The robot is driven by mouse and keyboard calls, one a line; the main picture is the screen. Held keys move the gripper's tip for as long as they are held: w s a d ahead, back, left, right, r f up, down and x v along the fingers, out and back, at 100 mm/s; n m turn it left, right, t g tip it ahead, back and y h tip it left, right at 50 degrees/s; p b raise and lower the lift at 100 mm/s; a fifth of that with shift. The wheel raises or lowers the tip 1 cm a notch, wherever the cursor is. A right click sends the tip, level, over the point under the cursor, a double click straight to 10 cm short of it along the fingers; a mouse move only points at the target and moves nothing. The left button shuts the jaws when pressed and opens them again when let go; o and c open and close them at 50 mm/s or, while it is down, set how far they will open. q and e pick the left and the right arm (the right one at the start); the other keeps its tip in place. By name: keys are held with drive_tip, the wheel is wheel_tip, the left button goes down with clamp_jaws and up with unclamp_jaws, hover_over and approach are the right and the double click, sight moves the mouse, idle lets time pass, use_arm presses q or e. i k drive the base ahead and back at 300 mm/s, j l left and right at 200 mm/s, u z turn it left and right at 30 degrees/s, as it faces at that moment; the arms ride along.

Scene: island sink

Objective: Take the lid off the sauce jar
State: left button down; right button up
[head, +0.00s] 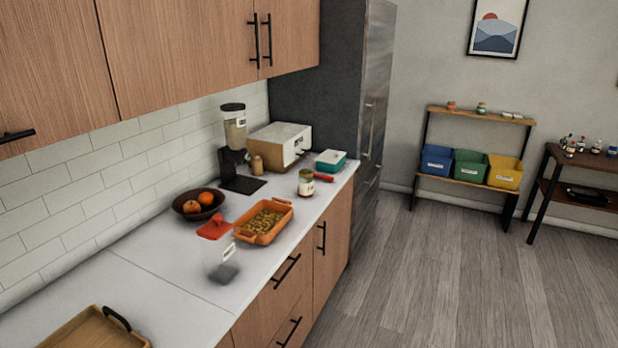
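A small jar (306,183) with a pale label and a yellowish-green top stands upright on the white counter (180,262), near the counter's right edge. It looks like the sauce jar, but it is too small to read its label. Its top looks covered, though I cannot make out the lid's edge clearly. Neither of my grippers shows in the head view.
Near the jar are an orange baking dish (265,222), a teal-and-white container (330,160) and a red item (323,177). A wooden tray (96,329) lies at the near end. The floor (440,280) is clear.

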sight(305, 185)
drive_tip(key=i+l+u, duration=0.3)
drive_tip(key=i+l, duration=0.3)
drive_tip(key=i, duration=0.15)
drive_tip(key=i+l+u, duration=0.3)
drive_tip(key=i+l, duration=0.45)
